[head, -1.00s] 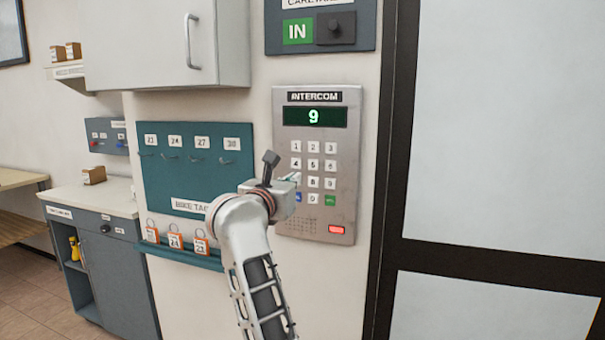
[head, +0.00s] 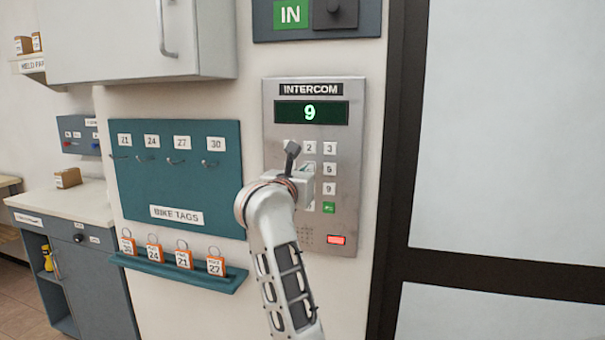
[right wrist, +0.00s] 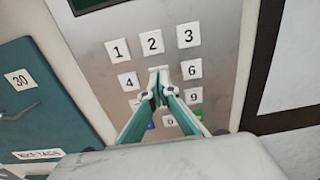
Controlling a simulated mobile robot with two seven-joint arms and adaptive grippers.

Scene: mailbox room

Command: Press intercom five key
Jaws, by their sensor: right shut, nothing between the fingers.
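The intercom panel (head: 351,160) is a grey plate on the wall with white number keys. Its green display (head: 311,112) reads 9. My right gripper (head: 308,170) is in front of the keypad and hides several middle and left keys in the head view. In the right wrist view, the shut, empty fingertips (right wrist: 159,76) overlap the five key's place, below the 2 key (right wrist: 152,42) and between the 4 key (right wrist: 128,82) and 6 key (right wrist: 192,69). The five key is mostly or wholly covered; I cannot tell whether the tips touch it. My left gripper is not visible.
A teal bike-tag board (head: 178,190) and a tag ledge (head: 225,281) lie left of the intercom. A wall cabinet (head: 130,45) hangs above left. A dark door frame (head: 400,150) stands close on the right. A green IN sign (head: 291,14) is above.

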